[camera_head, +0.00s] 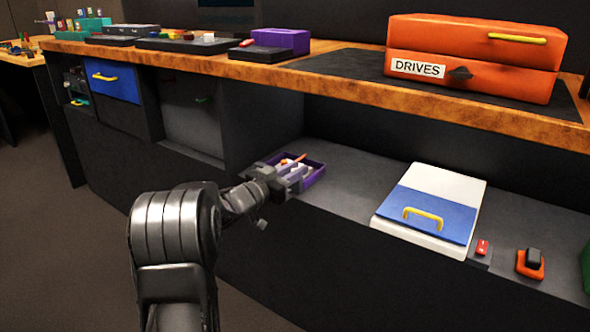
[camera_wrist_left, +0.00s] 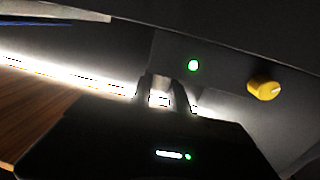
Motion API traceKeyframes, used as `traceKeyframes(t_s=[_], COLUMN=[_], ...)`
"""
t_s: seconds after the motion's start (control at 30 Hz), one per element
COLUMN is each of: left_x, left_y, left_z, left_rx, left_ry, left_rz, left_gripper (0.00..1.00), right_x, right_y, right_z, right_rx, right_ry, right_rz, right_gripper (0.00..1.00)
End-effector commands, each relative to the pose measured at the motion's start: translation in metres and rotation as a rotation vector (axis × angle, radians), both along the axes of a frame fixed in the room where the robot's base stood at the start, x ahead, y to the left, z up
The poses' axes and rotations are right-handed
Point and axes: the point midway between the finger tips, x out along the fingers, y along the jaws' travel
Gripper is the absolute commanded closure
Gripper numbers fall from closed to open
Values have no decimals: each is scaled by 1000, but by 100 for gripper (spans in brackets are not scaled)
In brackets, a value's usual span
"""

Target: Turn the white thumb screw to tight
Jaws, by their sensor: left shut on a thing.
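My left gripper (camera_head: 293,172) reaches in from the left to a purple tray (camera_head: 317,173) on the lower shelf. In the left wrist view its two fingers (camera_wrist_left: 162,92) are shut on a small white piece, which looks like the white thumb screw (camera_wrist_left: 159,101). The fingers and strong glare hide most of it, so its turn angle cannot be told. In the head view the screw cannot be made out behind the gripper. My right gripper is in neither view.
A green light (camera_wrist_left: 193,65) and a yellow knob (camera_wrist_left: 264,88) sit on a dark panel close to the fingers. A white box with a blue front (camera_head: 432,208) stands to the right on the shelf (camera_head: 350,180). The wooden counter edge (camera_head: 400,96) overhangs above.

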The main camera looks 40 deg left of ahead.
Motion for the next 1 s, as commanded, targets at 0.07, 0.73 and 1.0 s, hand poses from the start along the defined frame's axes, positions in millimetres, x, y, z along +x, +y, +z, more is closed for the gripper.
traceKeyframes(t_s=[0.07,0.73,1.0], left_x=[0,0,-9], left_y=[1,0,2], left_z=[1,0,2], left_rx=[1,1,-1], left_ry=[-3,-2,-1], left_rz=[0,-1,0], left_gripper=[100,57,57], right_x=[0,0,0], right_y=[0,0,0], right_z=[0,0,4], right_rx=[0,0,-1], right_ry=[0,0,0], right_rz=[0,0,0], right_gripper=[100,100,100])
